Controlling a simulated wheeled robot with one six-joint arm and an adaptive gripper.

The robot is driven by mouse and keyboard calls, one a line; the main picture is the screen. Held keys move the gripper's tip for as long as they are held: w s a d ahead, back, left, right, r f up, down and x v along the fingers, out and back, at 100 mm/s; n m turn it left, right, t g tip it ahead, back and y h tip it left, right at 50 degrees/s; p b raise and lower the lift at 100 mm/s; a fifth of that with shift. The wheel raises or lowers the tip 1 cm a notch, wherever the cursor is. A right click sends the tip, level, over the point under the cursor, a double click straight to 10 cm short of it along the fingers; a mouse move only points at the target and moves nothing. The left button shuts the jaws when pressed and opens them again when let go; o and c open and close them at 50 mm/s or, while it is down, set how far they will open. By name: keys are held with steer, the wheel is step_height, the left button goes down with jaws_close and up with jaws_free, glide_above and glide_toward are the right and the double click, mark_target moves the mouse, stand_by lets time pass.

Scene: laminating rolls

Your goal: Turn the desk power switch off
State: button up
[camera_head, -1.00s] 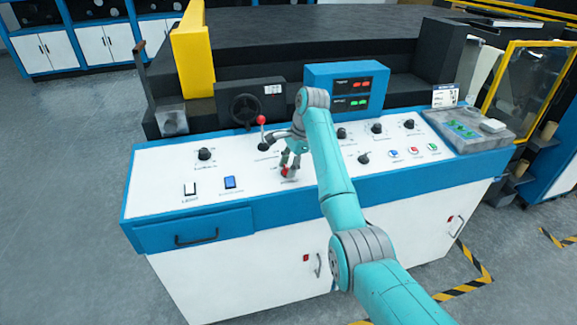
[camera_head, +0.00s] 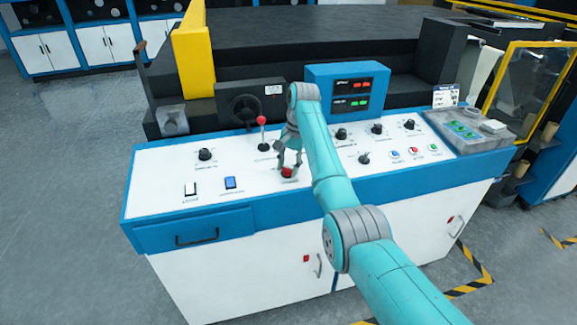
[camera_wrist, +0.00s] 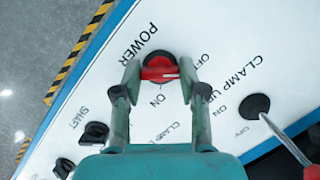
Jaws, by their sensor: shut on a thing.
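The power switch is a red rotary knob on a black round base, at the front middle of the white panel in the head view (camera_head: 288,173). In the wrist view the knob (camera_wrist: 158,67) lies between my two fingertips, its bar running across from one to the other. A white mark on its right part points toward the right finger; the OFF label (camera_wrist: 192,62) is on that side, the ON label (camera_wrist: 159,99) below. My gripper (camera_wrist: 159,74) is shut on the knob; it also shows over the panel in the head view (camera_head: 289,165).
A red-tipped lever (camera_head: 262,133) stands just behind and left of my gripper. Its clamp base (camera_wrist: 254,105) is right in the wrist view. A black shaft knob (camera_wrist: 94,133) lies to the left. Several more knobs and buttons are on the panel's right side.

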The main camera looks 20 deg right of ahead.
stand_by(0.3)
steer(key=o, duration=1.1)
steer(key=shift+o, duration=0.2)
